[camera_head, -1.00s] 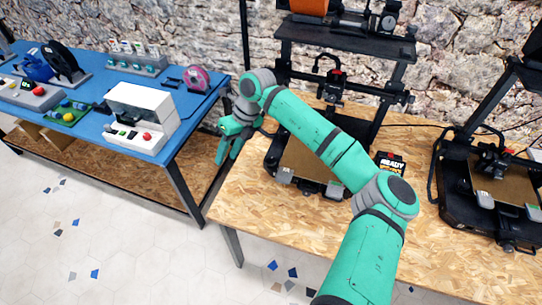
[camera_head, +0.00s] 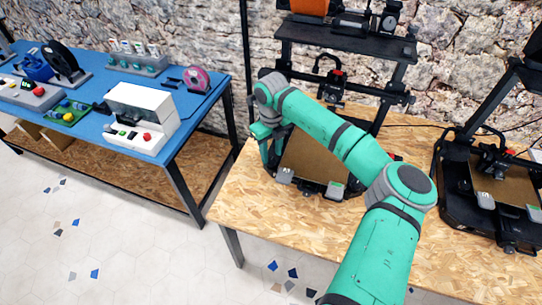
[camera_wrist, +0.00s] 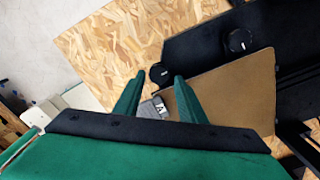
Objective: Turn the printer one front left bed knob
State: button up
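Printer one stands on the wooden table with its brown bed (camera_head: 312,160) partly hidden behind my arm. A grey clip (camera_head: 285,174) sits at the bed's front left corner; it also shows in the wrist view (camera_wrist: 153,107). In the wrist view a round black knob (camera_wrist: 159,73) lies beside that corner, just beyond and between my fingertips, with no contact visible. In the head view I cannot make this knob out. My gripper (camera_head: 268,160) is at the bed's left side, pointing down; its fingers are apart and empty in the wrist view (camera_wrist: 153,84).
Another black knob (camera_wrist: 239,40) sits on the dark printer frame. A second grey clip (camera_head: 335,190) is at the bed's front right. A second printer (camera_head: 490,190) stands to the right. The blue bench (camera_head: 190,103) is to the left; bare wood (camera_head: 275,222) lies in front.

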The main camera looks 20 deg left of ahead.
aim_at(271, 163)
jog(key=shift+s+a+f, duration=0.1)
jog(key=shift+a+f, duration=0.1)
jog(key=shift+f, duration=0.9)
jog(key=shift+d+f, duration=0.1)
jog(key=shift+d, duration=0.15)
jog(key=shift+c, duration=0.6)
jog(key=c, duration=0.6)
jog(key=shift+a, duration=0.1)
jog(key=shift+c, duration=0.2)
jog(key=shift+n, duration=0.3)
